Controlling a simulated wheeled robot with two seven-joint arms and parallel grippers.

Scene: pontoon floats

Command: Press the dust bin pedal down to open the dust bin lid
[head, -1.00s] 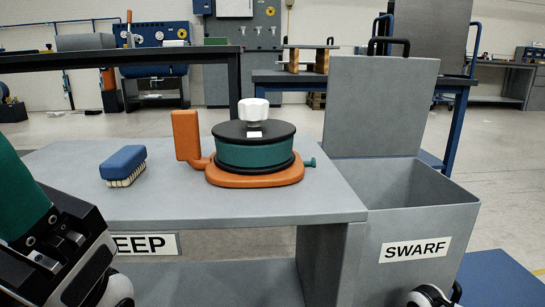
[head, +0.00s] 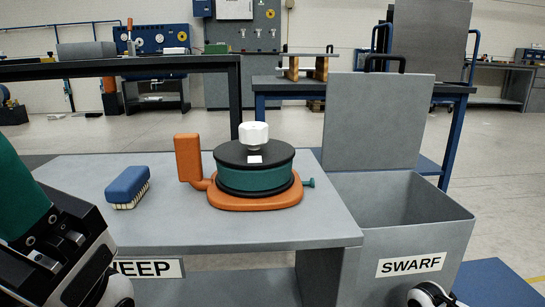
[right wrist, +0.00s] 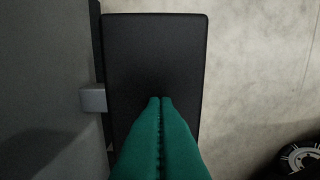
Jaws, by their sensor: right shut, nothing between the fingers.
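The grey dust bin (head: 430,235), labelled SWARF, stands at the right of the bench. Its grey lid (head: 375,120) stands upright at the back, so the bin is open at the top. In the right wrist view a flat black pedal (right wrist: 150,55) lies beside the grey bin wall (right wrist: 50,80). My right gripper (right wrist: 160,99) has its two green fingers shut together, empty, with the tips over the pedal; I cannot tell how hard they press. In the head view part of my left gripper (head: 60,245) shows at the lower left; its fingertips cannot be made out.
A grey bench (head: 90,170) stands left of the bin. On it are a blue brush (head: 127,185) and an orange-based green drum (head: 254,178) with a white knob. A blue plate (head: 500,285) lies on the floor at the right. Open floor lies beyond.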

